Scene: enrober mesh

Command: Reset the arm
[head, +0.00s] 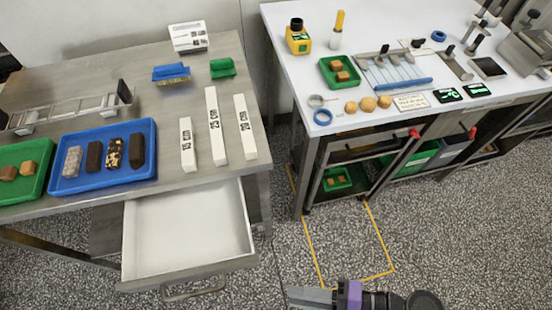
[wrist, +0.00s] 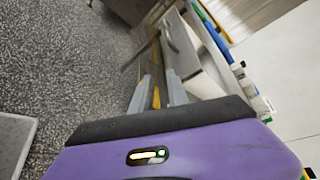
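My gripper (head: 290,297) shows at the bottom of the head view, with grey fingers pointing left and a purple wrist body behind them. It is low over the speckled floor, to the right of the open drawer (head: 190,232), and touches nothing that I can see. In the wrist view my gripper's two grey fingers (wrist: 157,88) stand apart with a gap between them. Floor and a yellow line show through the gap, and nothing is held.
The grey left table (head: 225,178) holds a blue tray (head: 62,187) of bars, a green tray and white length blocks (head: 217,138). Its empty drawer juts out. The white right table (head: 290,50) holds tools. Yellow tape (head: 380,235) marks floor between them. The foreground floor is clear.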

